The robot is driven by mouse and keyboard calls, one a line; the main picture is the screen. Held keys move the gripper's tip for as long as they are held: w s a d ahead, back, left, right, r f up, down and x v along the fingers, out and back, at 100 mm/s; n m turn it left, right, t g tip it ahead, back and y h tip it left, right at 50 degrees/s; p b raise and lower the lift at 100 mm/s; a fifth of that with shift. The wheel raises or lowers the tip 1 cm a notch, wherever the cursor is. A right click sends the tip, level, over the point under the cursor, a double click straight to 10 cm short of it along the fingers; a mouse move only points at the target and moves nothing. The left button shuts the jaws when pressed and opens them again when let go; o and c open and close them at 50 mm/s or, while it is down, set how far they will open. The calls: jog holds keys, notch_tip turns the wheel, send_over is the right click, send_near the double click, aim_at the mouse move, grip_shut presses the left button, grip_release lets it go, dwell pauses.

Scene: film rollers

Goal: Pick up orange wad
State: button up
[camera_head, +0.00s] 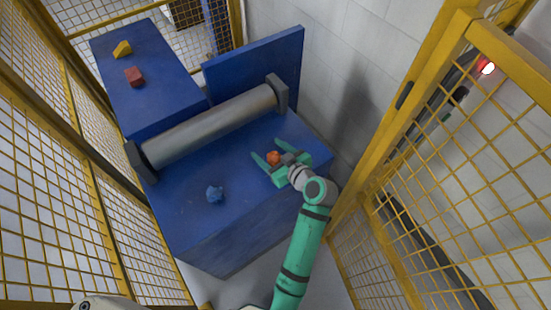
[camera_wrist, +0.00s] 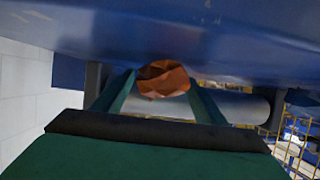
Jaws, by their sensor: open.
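The orange wad (camera_head: 274,158) is a small crumpled lump on the blue table (camera_head: 185,235), on the near side of the roller. My gripper (camera_head: 267,162) is low over the table at the right, with its green fingers spread on either side of the wad. In the wrist view the wad (camera_wrist: 163,79) sits between the two fingertips (camera_wrist: 160,85), with the blue surface beside it. The gripper is open. Whether a finger touches the wad cannot be told.
A grey roller (camera_head: 210,127) spans the table behind my gripper, with a blue upright panel (camera_head: 255,70) beyond it. A blue wad (camera_head: 214,194) lies to the left. Red (camera_head: 134,76) and yellow (camera_head: 122,49) wads lie on the far table. Yellow mesh fences stand both sides.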

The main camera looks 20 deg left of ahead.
jog(key=c, duration=1.1)
